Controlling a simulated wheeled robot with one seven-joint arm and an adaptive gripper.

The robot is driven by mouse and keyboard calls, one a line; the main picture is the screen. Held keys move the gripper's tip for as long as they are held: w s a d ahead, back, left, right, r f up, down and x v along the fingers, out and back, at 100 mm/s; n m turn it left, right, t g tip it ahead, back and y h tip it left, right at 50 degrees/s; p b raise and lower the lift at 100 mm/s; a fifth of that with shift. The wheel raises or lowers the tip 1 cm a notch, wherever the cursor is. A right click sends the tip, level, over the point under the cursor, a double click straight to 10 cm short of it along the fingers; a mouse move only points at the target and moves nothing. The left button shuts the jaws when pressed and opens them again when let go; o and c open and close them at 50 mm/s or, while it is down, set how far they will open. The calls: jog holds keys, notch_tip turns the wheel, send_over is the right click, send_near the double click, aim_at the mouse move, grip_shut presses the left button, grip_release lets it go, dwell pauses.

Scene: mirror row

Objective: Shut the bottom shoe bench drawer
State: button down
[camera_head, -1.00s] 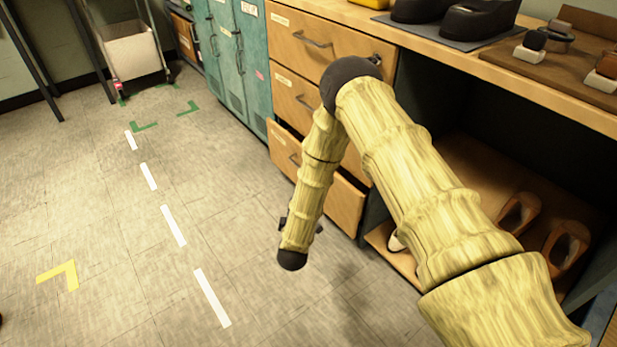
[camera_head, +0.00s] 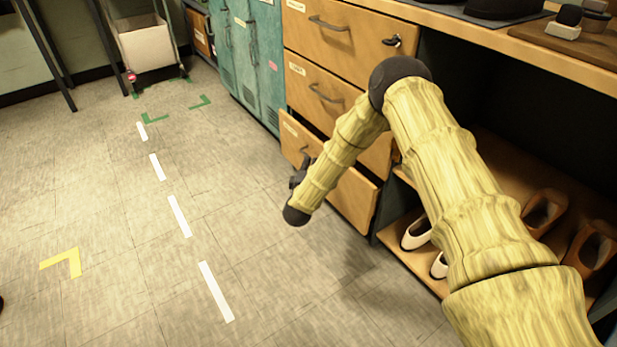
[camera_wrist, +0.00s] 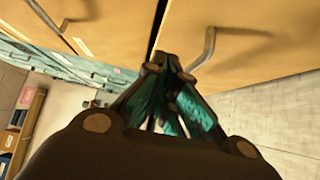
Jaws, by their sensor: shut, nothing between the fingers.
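The bottom shoe bench drawer (camera_head: 345,195) is the lowest wooden front in the stack and stands partly out past the drawers above. In the wrist view its front (camera_wrist: 265,50) fills the upper right, with its bent grey handle (camera_wrist: 209,45). My gripper (camera_head: 297,177) is in front of this drawer near its handle end, partly hidden behind my wrist in the head view. In the wrist view my gripper (camera_wrist: 166,62) is shut and empty, its tips near the gap between two drawer fronts. I cannot tell whether they touch the wood.
The middle drawer (camera_head: 318,88) and top drawer (camera_head: 335,38) above look closed. Teal lockers (camera_head: 250,60) stand left of the bench. White shoes (camera_head: 416,233) and brown shoes lie on the open shelf at right. The floor (camera_head: 120,230) in front is clear, with painted marks.

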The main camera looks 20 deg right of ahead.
jog(key=shift+w+d+b, duration=0.3)
jog(key=shift+w+d, duration=0.05)
jog(key=shift+d, duration=0.35)
jog(key=shift+w+d+b, duration=0.35)
jog(key=shift+w+d, duration=0.05)
jog(key=shift+d, duration=0.3)
jog(key=shift+w+d+b, duration=0.3)
jog(key=shift+w+d, duration=0.05)
jog(key=shift+d, duration=0.35)
jog(key=shift+p, duration=0.3)
